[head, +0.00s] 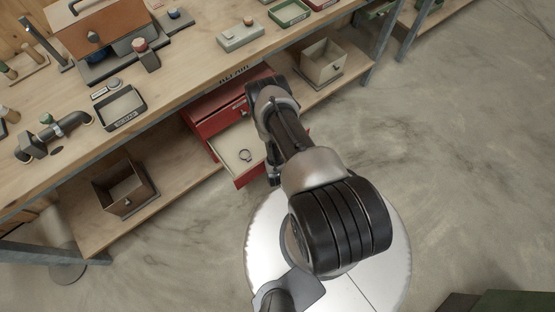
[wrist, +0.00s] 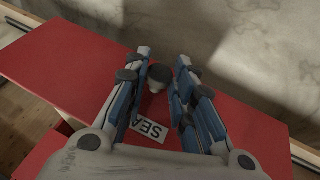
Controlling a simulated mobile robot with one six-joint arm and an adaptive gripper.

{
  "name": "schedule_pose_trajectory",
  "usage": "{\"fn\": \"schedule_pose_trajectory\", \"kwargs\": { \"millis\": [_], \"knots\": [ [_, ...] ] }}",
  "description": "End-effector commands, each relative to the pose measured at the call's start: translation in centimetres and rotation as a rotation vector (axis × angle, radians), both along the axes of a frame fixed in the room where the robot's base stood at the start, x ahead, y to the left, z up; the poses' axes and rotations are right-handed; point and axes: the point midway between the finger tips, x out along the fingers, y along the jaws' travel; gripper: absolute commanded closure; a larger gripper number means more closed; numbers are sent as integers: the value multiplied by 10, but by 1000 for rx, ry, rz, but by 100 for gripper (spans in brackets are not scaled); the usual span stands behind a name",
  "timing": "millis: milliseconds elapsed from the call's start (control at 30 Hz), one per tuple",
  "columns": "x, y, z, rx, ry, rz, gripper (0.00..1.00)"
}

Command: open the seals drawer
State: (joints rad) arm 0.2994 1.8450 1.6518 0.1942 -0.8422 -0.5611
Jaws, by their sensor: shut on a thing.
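The seals drawer (head: 245,179) is the lower drawer of a red cabinet (head: 212,122) under the workbench. It is pulled out, and its pale inside shows a small dark ring (head: 245,155). In the wrist view its red front (wrist: 80,62) carries a label (wrist: 149,131) reading "SEA", the rest hidden by a finger. My gripper (wrist: 164,66) is shut on the dark round knob (wrist: 158,77) of this drawer. In the head view my arm hides the right part of the drawer and most of the gripper.
The drawer above (head: 228,110) appears shut. Open boxes stand on the lower shelf at left (head: 104,199) and right (head: 310,67). The workbench (head: 190,73) holds trays, pipe parts and a brown case (head: 97,28). The concrete floor (head: 460,150) to the right is clear.

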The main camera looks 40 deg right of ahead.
Motion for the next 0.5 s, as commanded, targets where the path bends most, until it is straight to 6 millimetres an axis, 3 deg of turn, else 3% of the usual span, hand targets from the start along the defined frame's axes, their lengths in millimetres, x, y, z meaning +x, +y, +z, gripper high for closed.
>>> {"fn": "schedule_pose_trajectory", "kwargs": {
  "millis": [167,200,500],
  "knots": [
    [-1,0,0,0,2,1,100],
    [-1,0,0,0,2,1,75],
    [0,0,0,0,0,1,56]
  ]
}}
